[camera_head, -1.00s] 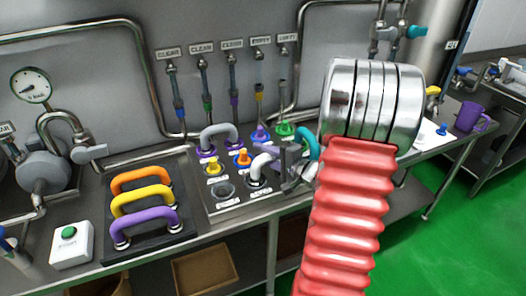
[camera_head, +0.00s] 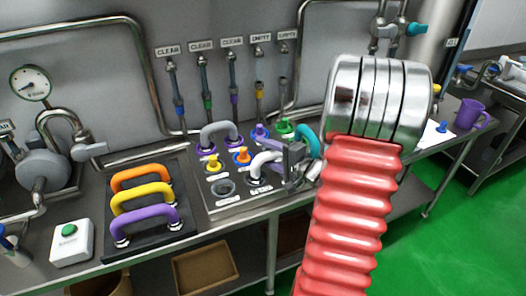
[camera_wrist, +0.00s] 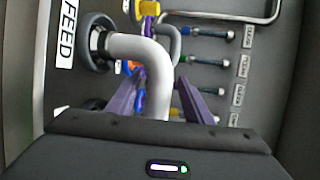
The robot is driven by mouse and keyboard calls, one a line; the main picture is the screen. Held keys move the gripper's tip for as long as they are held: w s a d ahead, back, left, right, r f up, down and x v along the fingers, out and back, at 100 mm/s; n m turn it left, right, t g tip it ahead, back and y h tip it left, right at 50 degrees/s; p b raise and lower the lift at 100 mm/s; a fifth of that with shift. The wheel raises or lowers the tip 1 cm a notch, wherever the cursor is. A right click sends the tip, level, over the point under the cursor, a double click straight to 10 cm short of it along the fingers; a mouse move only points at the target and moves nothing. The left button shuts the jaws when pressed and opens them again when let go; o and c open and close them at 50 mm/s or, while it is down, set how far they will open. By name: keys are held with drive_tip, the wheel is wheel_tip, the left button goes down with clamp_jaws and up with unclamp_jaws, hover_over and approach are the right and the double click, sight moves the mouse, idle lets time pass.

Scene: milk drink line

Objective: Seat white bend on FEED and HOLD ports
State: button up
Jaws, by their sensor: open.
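The white bend (camera_head: 264,159) stands on the port panel (camera_head: 222,205), its near end at a port with a dark collar. In the wrist view the white bend (camera_wrist: 145,48) runs from the collared port (camera_wrist: 97,42) beside the FEED label (camera_wrist: 67,35) and curves down between my fingers. My gripper (camera_wrist: 158,92) is open, with one purple finger on each side of the bend; contact is unclear. In the head view my gripper (camera_head: 292,163) is at the bend's right end. The bend's far end and the HOLD port are hidden or unreadable.
A grey bend (camera_head: 219,130), yellow plug (camera_head: 212,162), orange plug (camera_head: 242,156) and teal bend (camera_head: 309,142) crowd the panel. Orange, yellow and purple bends (camera_head: 147,214) lie on a black rack to the left. My red arm sleeve blocks the right side. A green-button box (camera_head: 71,244) stands front left.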

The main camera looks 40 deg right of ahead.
drive_tip(key=s+d+r, duration=0.1)
drive_tip(key=s+r, duration=0.1)
drive_tip(key=s, duration=1)
drive_tip(key=shift+s, duration=0.2)
idle(0.9)
drive_tip(key=s+a+f+n+g+y, duration=0.2)
drive_tip(key=s+a+f+n+g, duration=0.15)
drive_tip(key=a+g, duration=0.4)
drive_tip(key=s+a+f+n+g+y, duration=0.15)
drive_tip(key=s+a+g, duration=0.3)
drive_tip(key=a, duration=0.55)
drive_tip(key=w+a+r+n+t+h, duration=0.1)
drive_tip(key=a+r+n+h, duration=0.4)
drive_tip(key=a+r+n, duration=0.7)
drive_tip(key=a, duration=0.2)
drive_tip(key=shift+w+a+r+n+t, duration=0.25)
drive_tip(key=shift+a+r+n+t, duration=0.05)
drive_tip(key=shift+a+r+n, duration=0.1)
